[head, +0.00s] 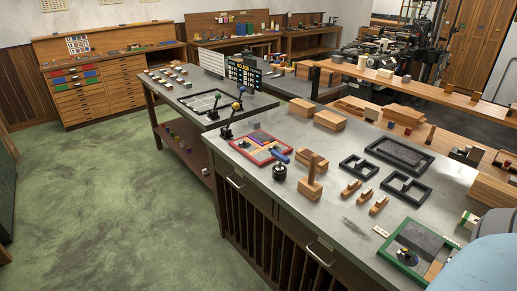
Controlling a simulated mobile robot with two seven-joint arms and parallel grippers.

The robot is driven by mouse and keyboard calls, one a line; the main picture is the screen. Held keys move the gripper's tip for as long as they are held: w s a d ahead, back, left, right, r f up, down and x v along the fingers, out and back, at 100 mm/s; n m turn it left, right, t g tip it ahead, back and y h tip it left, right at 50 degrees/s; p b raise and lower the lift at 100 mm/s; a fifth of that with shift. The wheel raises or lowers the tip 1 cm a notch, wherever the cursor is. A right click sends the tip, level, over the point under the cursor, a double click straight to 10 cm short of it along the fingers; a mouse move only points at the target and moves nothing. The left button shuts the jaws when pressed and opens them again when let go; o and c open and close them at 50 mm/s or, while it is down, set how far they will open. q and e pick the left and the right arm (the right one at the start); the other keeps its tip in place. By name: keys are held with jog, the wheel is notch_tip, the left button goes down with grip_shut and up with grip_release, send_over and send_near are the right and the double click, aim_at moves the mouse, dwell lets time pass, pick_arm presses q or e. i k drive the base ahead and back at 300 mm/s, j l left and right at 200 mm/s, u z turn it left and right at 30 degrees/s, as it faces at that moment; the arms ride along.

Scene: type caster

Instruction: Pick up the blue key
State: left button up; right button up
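A small blue object (279,155), which looks like the blue key, lies at the right front corner of a red-framed tray (243,153) on the near grey worktop. It is small in the head view, and I cannot tell whether it touches the tray. A black round knob-like piece (280,172) stands just in front of it. Neither of my grippers shows in the head view. A pale blue rounded shape at the lower right corner may be part of my arm.
The near worktop (330,222) also holds a wooden block with an upright handle (312,180), small wooden pieces (351,188), black frames (403,188) and a green-framed tray (407,255). A wooden shelf (420,88) runs behind. Green floor (110,210) lies open at left.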

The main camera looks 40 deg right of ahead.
aim_at(280, 157)
jog(key=i+l+u, duration=0.1)
jog(key=i, duration=1.6)
jog(key=i+l+u, duration=0.1)
jog(key=i+u, duration=0.35)
jog(key=i+l+u, duration=0.4)
jog(key=i, duration=0.25)
jog(key=j+u, duration=0.1)
jog(key=u, duration=5.45)
